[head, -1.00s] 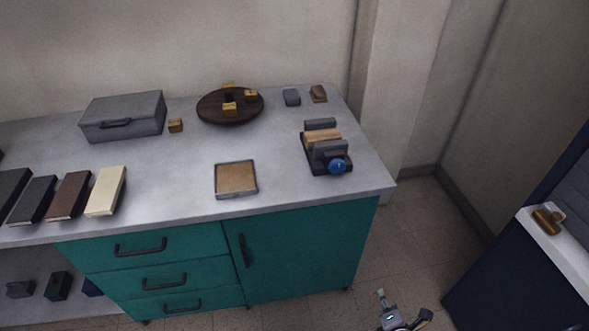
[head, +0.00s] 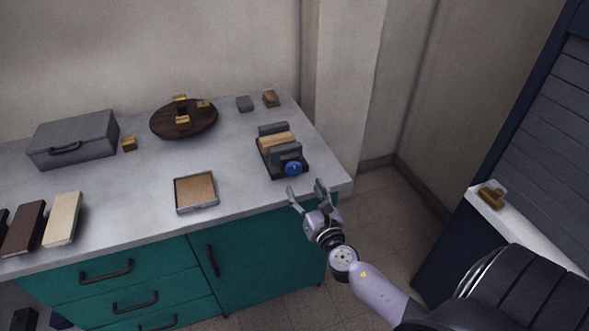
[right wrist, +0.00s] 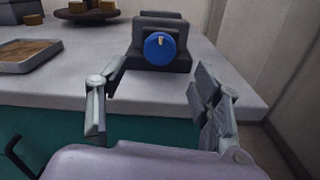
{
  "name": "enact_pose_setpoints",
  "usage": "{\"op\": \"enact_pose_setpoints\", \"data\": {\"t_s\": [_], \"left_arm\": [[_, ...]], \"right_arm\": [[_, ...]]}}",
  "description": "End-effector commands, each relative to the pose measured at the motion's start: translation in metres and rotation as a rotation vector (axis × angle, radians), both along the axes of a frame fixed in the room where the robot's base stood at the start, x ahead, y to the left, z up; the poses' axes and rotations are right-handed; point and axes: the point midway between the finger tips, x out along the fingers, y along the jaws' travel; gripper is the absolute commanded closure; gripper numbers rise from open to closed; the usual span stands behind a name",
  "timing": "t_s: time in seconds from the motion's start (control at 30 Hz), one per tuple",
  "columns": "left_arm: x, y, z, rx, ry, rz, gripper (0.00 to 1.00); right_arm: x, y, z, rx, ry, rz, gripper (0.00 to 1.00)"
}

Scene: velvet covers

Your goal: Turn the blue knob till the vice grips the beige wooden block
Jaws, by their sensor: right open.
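The dark grey vice (head: 268,161) stands near the right end of the grey worktop. Its blue knob (head: 293,169) faces the front edge, and a small pale mark on the knob points up in the right wrist view (right wrist: 160,47). The beige wooden block (head: 277,142) lies between the vice's two jaws; whether both jaws touch it I cannot tell. My right gripper (head: 306,190) is open and empty, just in front of the worktop edge and short of the knob. In the right wrist view the knob shows beyond and between its spread fingers (right wrist: 158,100). My left gripper is not in view.
A shallow tray (head: 178,208) lies left of the vice. Behind stand a dark round turntable (head: 160,127) with small yellow blocks, a grey case (head: 75,139) and two small blocks. A white ledge (head: 521,231) stands at the right. The worktop before the knob is clear.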

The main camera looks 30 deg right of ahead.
Motion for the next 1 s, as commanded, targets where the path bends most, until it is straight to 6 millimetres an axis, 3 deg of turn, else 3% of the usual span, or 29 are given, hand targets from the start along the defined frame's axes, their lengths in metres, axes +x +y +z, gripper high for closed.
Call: {"op": "enact_pose_setpoints", "data": {"t_s": [0.2, 0.4, 0.83, 1.0], "left_arm": [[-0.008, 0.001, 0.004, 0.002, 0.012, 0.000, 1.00], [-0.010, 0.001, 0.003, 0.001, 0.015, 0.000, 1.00], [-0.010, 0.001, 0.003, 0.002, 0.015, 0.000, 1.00], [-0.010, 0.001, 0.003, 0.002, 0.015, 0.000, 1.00]], "right_arm": [[0.045, -0.011, 0.001, 0.002, -0.002, -0.001, 0.41], [0.071, -0.017, 0.000, 0.002, 0.000, -0.001, 0.41], [0.079, -0.019, -0.001, 0.002, 0.001, -0.001, 0.41], [0.079, -0.019, -0.001, 0.002, 0.001, -0.001, 0.53]]}}
